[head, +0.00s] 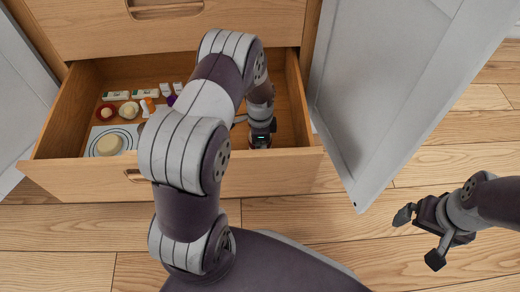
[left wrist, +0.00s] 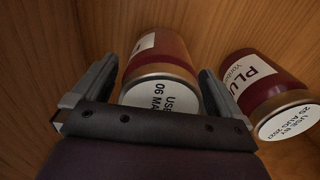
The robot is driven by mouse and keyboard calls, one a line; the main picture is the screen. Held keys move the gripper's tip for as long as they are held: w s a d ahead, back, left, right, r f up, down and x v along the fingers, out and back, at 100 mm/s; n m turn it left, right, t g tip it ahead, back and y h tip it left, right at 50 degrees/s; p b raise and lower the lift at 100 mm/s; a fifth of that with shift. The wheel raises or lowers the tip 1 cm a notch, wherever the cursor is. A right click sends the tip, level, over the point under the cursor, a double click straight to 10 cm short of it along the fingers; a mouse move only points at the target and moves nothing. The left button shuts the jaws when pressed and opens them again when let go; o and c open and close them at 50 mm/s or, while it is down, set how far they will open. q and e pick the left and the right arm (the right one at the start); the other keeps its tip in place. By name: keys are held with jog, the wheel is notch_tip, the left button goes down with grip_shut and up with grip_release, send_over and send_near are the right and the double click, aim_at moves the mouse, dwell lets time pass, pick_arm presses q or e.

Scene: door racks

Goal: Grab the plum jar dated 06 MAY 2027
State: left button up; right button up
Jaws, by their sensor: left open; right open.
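A dark red jar (left wrist: 160,68) with a tan lid rim lies between the fingers of my left gripper (left wrist: 158,66) in the left wrist view. In the head view my left gripper (head: 260,136) is down inside the drawer's right part. My right gripper (head: 419,237) is open and empty above the floor.
A grey-white door panel (head: 375,90) stands open right of the drawer.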

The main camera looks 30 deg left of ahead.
pick_arm(q)
jog(key=shift+r, duration=0.15)
jog(key=shift+r, duration=0.1)
jog(key=c, duration=1.4)
